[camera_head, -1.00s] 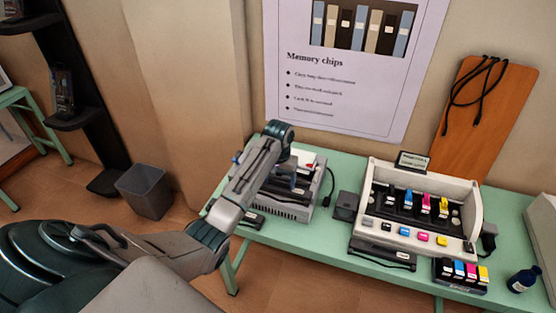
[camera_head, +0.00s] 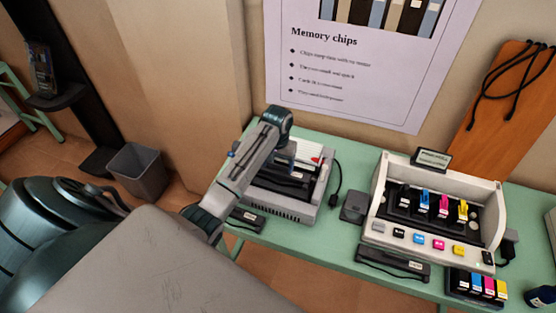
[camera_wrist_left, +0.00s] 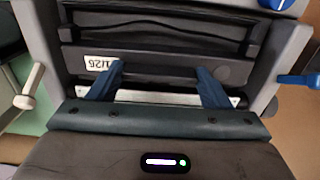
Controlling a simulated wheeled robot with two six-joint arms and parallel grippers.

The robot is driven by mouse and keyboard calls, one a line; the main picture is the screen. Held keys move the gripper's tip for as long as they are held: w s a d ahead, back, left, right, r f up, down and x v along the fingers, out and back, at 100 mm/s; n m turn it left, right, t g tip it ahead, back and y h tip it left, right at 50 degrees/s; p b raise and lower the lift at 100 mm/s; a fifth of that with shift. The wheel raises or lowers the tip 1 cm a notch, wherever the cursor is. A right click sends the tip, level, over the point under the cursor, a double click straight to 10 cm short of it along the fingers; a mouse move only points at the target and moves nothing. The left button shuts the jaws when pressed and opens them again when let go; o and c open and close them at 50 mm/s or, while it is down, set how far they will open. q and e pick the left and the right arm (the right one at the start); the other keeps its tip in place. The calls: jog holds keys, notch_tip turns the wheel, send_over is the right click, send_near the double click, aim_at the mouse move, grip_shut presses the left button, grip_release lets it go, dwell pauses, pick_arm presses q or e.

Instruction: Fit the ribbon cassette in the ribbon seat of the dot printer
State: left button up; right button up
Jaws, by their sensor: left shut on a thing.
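The dot printer (camera_head: 272,207) is a light grey box with an open top on the green table, left of a second printer; its grey side wall also shows in the left wrist view (camera_wrist_left: 291,58). My left gripper (camera_wrist_left: 160,72) reaches down over it, its blue fingers shut on a long black piece with a white label, which looks like the ribbon cassette (camera_wrist_left: 160,62). The cassette lies between the printer's side walls; I cannot tell whether it rests in the ribbon seat, which is hidden. In the head view the arm covers part of the printer. My right gripper is not in view.
A white printer (camera_head: 375,230) with coloured cartridges stands to the right, a black labelled piece (camera_head: 393,263) and a cartridge block (camera_head: 476,286) before it. Another black piece (camera_head: 246,220) lies at the dot printer's front left. A cable (camera_head: 336,192) hangs beside it.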

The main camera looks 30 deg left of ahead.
pick_arm(q)
jog(key=shift+s, duration=0.1)
jog(key=shift+s+d, duration=0.15)
jog(key=shift+f, duration=0.4)
jog(key=o, duration=1.1)
jog(key=shift+f, duration=0.1)
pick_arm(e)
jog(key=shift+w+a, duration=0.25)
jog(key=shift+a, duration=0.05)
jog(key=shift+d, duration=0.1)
pick_arm(q)
jog(key=shift+r, duration=0.25)
